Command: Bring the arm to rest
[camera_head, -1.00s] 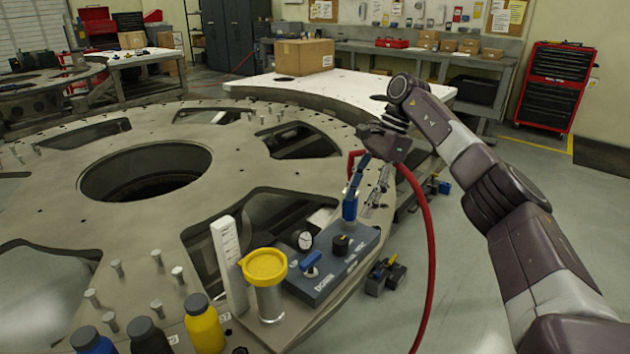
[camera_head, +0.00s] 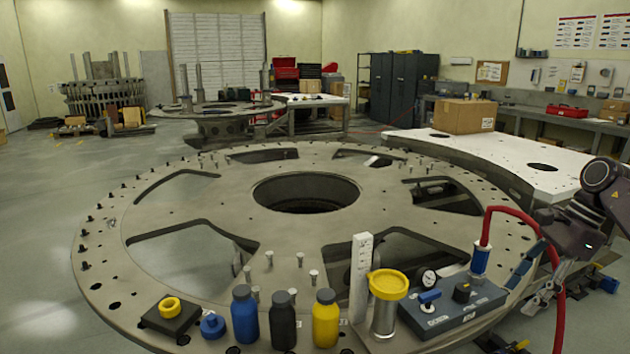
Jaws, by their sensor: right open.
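My right gripper (camera_head: 548,292) is at the right edge of the head view, pointing down, open with nothing between its fingers. It is to the right of the grey control box (camera_head: 452,308), past the plate's rim. A red hose (camera_head: 513,212) with a blue end fitting (camera_head: 480,260) rises at the far right corner of that box and loops down behind or beside my gripper. The large round turret plate (camera_head: 215,205) fills the middle of the view. My left gripper is not in view.
On the plate's near edge stand a yellow-lidded cylinder (camera_head: 386,305), a white upright gauge (camera_head: 361,280), blue (camera_head: 244,315), black (camera_head: 282,320) and yellow (camera_head: 325,318) bottles. Several pins stand behind them. A white table (camera_head: 490,160) bears a cardboard box (camera_head: 465,116). The floor at left is clear.

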